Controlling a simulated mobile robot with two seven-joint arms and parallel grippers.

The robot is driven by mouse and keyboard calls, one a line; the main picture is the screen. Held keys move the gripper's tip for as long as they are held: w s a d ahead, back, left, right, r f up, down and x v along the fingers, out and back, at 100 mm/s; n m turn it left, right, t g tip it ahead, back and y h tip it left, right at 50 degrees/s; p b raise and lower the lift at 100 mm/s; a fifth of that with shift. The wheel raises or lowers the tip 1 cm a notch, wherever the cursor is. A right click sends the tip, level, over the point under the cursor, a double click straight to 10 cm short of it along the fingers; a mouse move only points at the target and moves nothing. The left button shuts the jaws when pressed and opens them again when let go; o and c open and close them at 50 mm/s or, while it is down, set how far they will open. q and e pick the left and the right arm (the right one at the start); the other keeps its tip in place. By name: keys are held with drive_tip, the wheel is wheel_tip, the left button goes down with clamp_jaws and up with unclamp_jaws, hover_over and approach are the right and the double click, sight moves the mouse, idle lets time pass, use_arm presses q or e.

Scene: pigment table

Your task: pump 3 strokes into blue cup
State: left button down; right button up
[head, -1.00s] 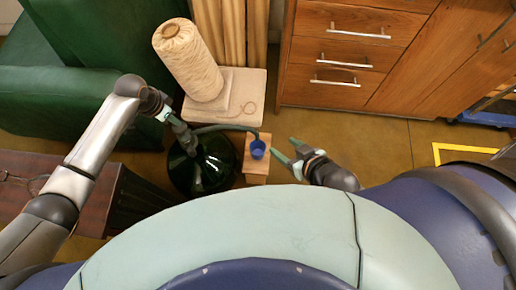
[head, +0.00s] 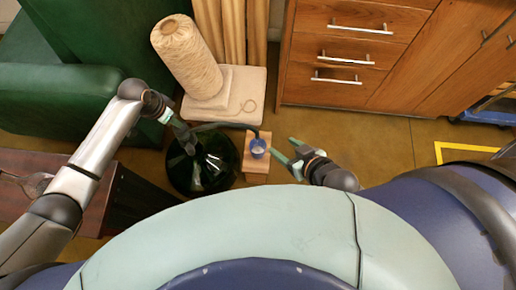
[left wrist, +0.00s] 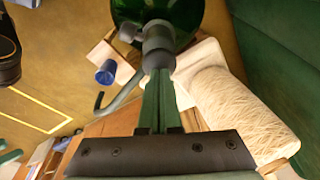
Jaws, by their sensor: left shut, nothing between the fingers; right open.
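The blue cup (head: 258,149) stands on a small wooden block (head: 256,168), with something pale inside it. It also shows in the left wrist view (left wrist: 105,73). A large dark green glass bottle (head: 205,170) stands left of it. A grey pump head (left wrist: 158,40) tops the bottle, and its curved spout (left wrist: 116,100) reaches over to the cup. My left gripper (head: 189,142) is shut with nothing between its fingers, its tips at the pump head; I cannot tell whether they touch it. My right gripper (head: 287,151) is open and empty, just right of the cup.
A cream yarn cone (head: 188,58) stands on a pale slab (head: 243,92) behind the bottle. A green armchair (head: 55,100) and a dark reddish side table (head: 105,195) are at left. Wooden drawers (head: 345,90) stand at the back right.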

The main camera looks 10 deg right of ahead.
use_arm(q)
drive_tip(key=shift+w+d+p+v, duration=0.1)
drive_tip(key=shift+d+p+v, duration=0.05)
drive_tip(key=shift+p+v, duration=0.9)
drive_tip(key=shift+w+d+p+v, duration=0.15)
drive_tip(key=shift+p+v, duration=0.55)
drive_tip(key=shift+p, duration=0.5)
drive_tip(key=shift+s+a+b+x, duration=0.1)
drive_tip(key=shift+a+b+x, duration=0.05)
drive_tip(key=shift+b+x, duration=0.65)
drive_tip(key=shift+s+a+b+x, duration=0.15)
drive_tip(key=shift+b+x, duration=0.3)
drive_tip(key=shift+x, duration=0.5)
drive_tip(key=shift+w+d+p+v, duration=0.1)
drive_tip(key=shift+d+p+v, duration=0.05)
drive_tip(key=shift+p+v, duration=0.85)
drive_tip(key=shift+w+d+p+v, duration=0.15)
drive_tip(key=shift+p+v, duration=0.6)
drive_tip(key=shift+p, duration=0.45)
